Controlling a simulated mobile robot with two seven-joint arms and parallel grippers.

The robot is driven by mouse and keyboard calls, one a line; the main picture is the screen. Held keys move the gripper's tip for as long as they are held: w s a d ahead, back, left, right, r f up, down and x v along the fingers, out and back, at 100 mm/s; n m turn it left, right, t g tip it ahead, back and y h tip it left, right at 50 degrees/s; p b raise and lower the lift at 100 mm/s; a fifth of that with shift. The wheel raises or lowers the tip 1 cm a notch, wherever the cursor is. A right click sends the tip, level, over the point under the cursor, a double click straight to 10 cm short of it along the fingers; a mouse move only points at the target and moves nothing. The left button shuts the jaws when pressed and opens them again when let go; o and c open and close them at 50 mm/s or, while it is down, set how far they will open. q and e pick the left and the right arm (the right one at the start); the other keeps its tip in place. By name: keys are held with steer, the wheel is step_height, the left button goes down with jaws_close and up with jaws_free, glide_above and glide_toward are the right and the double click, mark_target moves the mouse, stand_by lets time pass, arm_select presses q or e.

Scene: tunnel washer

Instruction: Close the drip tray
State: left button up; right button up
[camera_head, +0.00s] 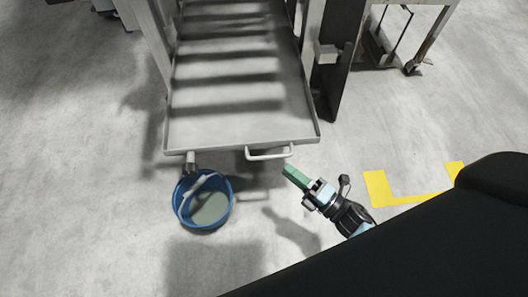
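The drip tray (230,133) is a shallow grey metal tray. It sticks out of the machine frame toward me, and its far end is out of the picture at the top. A light bar handle (268,154) sits on its front edge, toward the right. My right gripper (292,173) has green fingers and points up and left at the handle. It is just below and right of the handle, with a small gap showing in the picture. The fingers look like one green bar, so their opening is hidden. My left gripper is not in view.
A blue bucket (178,212) with greenish liquid stands on the floor below the tray's front left corner, under a short drain pipe (190,160). A dark machine panel (340,85) stands right of the tray. Yellow floor marking (376,190) lies at right. The left floor is clear.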

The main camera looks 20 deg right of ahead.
mark_target(270, 156)
steer(key=shift+b+x, duration=0.55)
steer(key=shift+x, duration=3.3)
jaws_close()
